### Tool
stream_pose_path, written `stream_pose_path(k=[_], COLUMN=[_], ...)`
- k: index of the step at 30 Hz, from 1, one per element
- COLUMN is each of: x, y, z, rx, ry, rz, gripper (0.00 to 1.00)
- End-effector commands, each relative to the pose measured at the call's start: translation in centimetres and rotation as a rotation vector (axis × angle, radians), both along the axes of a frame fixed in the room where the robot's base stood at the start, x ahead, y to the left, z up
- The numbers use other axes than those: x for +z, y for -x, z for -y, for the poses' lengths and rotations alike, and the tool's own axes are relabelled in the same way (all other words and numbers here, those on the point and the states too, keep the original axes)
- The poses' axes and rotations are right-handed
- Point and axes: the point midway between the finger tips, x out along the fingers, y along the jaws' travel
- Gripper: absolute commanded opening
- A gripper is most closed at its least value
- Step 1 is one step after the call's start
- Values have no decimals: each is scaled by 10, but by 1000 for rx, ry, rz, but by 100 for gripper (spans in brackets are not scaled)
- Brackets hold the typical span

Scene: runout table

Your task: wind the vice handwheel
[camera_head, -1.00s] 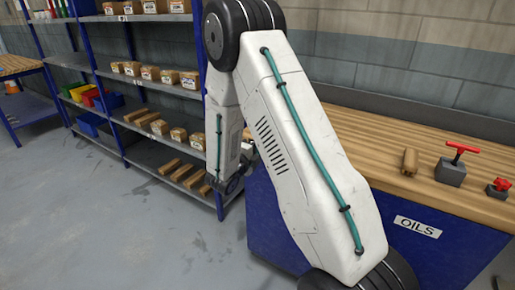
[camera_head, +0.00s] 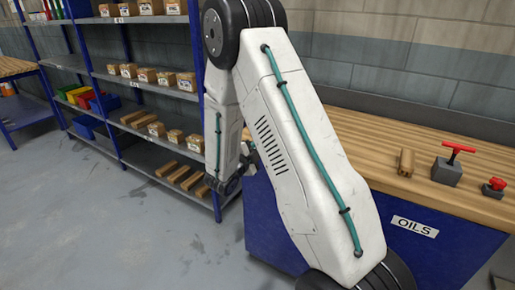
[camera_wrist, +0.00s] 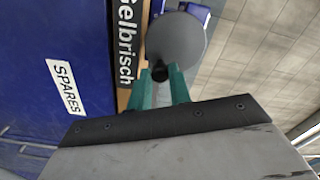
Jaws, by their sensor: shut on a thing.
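In the wrist view a round dark grey handwheel (camera_wrist: 177,38) stands ahead of my gripper, seen face on. A short black handle knob (camera_wrist: 160,74) sits at its lower edge. My gripper (camera_wrist: 161,83) has its two green fingers closed around this knob. A blue part (camera_wrist: 196,11), apparently of the vice, shows behind the wheel. In the head view my own arm hides the handwheel, and the gripper cannot be made out clearly.
The wooden bench top (camera_head: 340,130) carries a wood block (camera_head: 406,162), a grey block with a red T-handle (camera_head: 448,170) and a small red-knobbed item (camera_head: 494,187). A blue shelf rack (camera_head: 150,75) with boxes stands left. The grey floor (camera_head: 100,220) is clear.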

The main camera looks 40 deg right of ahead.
Motion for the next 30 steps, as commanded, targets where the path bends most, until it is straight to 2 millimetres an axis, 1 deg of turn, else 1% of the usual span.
stream_pose_path(k=[2, 9, 12, 20, 27, 30], x=[1, 8, 9, 9, 17, 18], y=[0, 3, 3, 4, 4, 5], z=[0, 1, 1, 1, 2, 2], rx=[-1, -1, -1, -1, -1, -1], ry=[9, 92, 103, 110, 191, 204], rz=[-22, -250, -281, -298, -523, -561], gripper=[0, 0, 0, 0, 0, 0])
